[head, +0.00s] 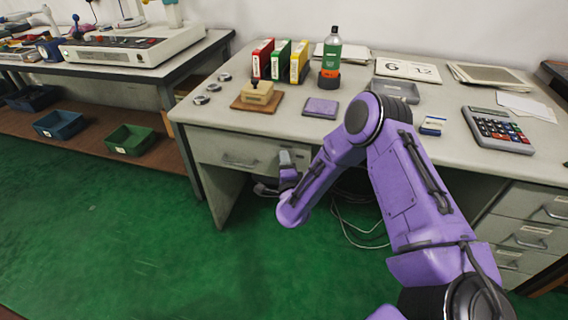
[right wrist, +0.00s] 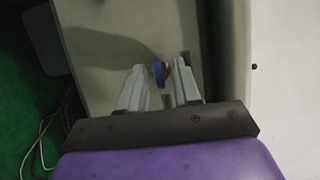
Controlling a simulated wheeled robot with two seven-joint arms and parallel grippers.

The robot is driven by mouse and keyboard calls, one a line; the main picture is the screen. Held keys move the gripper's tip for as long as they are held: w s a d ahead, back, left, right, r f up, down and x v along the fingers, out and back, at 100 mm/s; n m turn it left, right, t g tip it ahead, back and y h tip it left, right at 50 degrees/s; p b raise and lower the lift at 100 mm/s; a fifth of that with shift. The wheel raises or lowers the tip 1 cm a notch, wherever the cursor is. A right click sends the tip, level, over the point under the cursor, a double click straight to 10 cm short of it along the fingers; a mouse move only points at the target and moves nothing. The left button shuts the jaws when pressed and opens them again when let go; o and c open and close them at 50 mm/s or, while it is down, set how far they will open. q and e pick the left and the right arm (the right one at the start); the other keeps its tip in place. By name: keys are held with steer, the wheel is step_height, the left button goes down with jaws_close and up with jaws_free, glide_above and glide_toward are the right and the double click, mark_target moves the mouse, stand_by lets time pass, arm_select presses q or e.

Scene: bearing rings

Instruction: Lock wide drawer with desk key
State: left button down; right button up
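The wide drawer (head: 222,152) is at the desk's left, flush with the desk front as far as I can see, with a bar handle (head: 240,163). My right gripper (head: 285,158) is at the right end of this drawer front. In the right wrist view its two fingers (right wrist: 160,66) stand apart, pointing at the pale front. A blue key head (right wrist: 159,73) shows between the fingertips, edge-on, with a visible gap to the left finger and a smaller one to the right. A small dark round part beside it may be the lock. My left gripper is not in view.
Loose cables (head: 350,228) hang under the desk. Green floor at the left front is clear.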

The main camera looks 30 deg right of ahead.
jaws_close()
steer(key=shift+s, duration=0.1)
steer(key=shift+w+a+r+n+g+h+p, duration=0.1)
steer(key=shift+n+g+h+p, duration=0.25)
steer(key=shift+n+g+p, duration=1.5)
steer(key=shift+w+a+r+n+g+h+p, duration=0.1)
steer(key=shift+n+g+h+p, duration=0.35)
steer(key=shift+n+p, duration=1.55)
steer(key=shift+a+r+n+g+h+p, duration=0.15)
steer(key=shift+n+g+p, duration=1)
steer(key=shift+n, duration=1.7)
steer(key=shift+d+f+g, duration=0.1)
steer(key=shift+d+g, duration=0.05)
steer(key=shift+g, duration=0.1)
